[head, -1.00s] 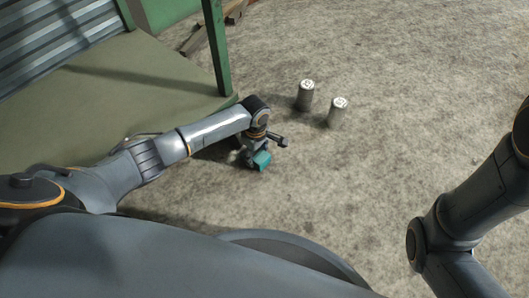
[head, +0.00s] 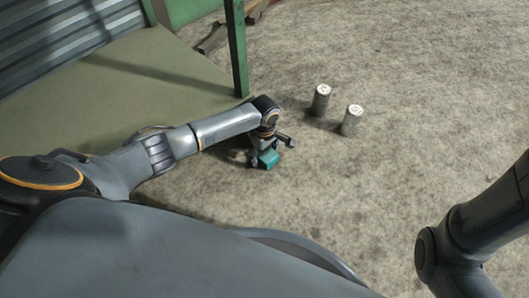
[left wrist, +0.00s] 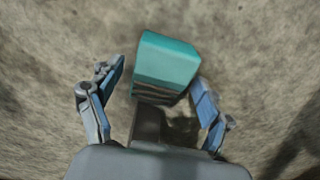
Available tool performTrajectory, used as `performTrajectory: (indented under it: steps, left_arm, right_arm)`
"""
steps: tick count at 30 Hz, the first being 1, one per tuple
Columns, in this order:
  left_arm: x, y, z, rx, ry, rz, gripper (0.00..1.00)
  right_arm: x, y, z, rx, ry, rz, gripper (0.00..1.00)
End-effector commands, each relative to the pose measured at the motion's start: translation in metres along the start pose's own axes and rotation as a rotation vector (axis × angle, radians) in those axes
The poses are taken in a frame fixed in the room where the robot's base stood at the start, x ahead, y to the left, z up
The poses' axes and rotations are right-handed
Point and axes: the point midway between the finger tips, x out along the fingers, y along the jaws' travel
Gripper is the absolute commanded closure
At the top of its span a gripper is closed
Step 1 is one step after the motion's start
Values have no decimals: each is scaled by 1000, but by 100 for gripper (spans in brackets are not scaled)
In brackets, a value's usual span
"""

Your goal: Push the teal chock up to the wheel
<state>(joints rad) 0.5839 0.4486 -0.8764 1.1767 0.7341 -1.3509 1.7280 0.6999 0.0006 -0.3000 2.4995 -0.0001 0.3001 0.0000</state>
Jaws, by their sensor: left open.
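The teal chock (head: 268,158) is on the concrete floor at my left gripper (head: 262,153) in the head view. In the left wrist view the chock (left wrist: 166,62) is a teal block with a darker lower face, in front of and between the fingers of my left gripper (left wrist: 160,93). No wheel can be made out in either view. My right arm (head: 475,240) shows at the right edge, with its gripper out of view.
A green post (head: 237,50) rises at the platform (head: 150,80) corner. Floor to the right is clear.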

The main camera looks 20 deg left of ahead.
Motion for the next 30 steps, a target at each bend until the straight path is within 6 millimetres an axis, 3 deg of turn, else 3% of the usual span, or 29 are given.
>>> performTrajectory:
  steps: [5,8,21,30]
  left_arm:
    - [-7,1,1,1,-2,3,21]
    - [-20,2,0,1,-2,5,21]
    - [-106,1,0,0,0,3,21]
    - [-120,0,0,-1,0,0,21]
  right_arm:
    - [0,0,0,1,-1,3,21]
    - [0,0,0,0,0,2,21]
    - [0,0,0,0,1,1,21]
    - [0,0,0,0,1,0,21]
